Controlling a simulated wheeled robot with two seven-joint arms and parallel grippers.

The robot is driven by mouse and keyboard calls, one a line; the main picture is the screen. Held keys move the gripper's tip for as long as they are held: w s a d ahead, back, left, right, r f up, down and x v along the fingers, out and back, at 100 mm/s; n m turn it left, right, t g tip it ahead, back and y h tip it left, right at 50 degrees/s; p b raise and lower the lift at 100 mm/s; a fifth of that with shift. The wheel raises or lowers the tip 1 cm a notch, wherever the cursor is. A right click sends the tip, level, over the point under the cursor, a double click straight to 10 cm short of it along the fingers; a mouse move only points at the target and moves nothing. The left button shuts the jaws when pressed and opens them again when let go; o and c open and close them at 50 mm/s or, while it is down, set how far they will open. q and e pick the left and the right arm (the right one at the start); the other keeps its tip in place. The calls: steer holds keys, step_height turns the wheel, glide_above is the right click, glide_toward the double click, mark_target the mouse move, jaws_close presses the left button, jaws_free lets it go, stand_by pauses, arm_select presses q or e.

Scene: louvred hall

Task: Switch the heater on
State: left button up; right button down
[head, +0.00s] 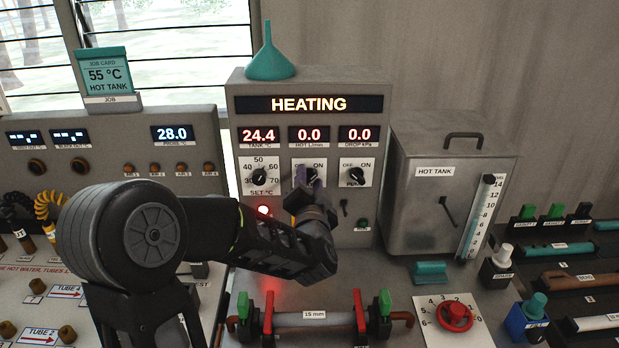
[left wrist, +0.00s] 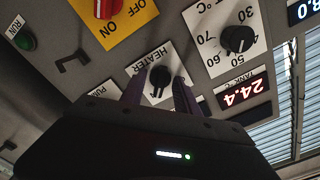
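The heater knob (left wrist: 159,77) is a black dial on a white plate marked HEATER in the left wrist view. In the head view the heater plate (head: 318,168) with its OFF and ON marks is partly covered by my left gripper (head: 307,180). My left gripper, with purple fingers, shows in the left wrist view (left wrist: 159,92). Its fingers are apart, one on each side of the knob, with small gaps visible. I cannot tell whether they touch it, nor clearly where the knob points. My right gripper is not in view.
The set dial (head: 259,177) is left of the heater plate and the pump knob (head: 355,176) right. A red knob (left wrist: 106,5) on yellow sits below them on the panel. The tank display (head: 258,135) reads 24.4. The hot tank (head: 432,210) stands at right.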

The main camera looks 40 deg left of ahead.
arm_select(q)
steer(key=shift+d, duration=0.1)
steer(key=v, duration=0.6)
steer(key=shift+s+d, duration=0.2)
steer(key=shift+s, duration=0.15)
steer(key=b+v, duration=0.8)
steer(key=b, duration=0.3)
steer(key=shift+b, duration=0.35)
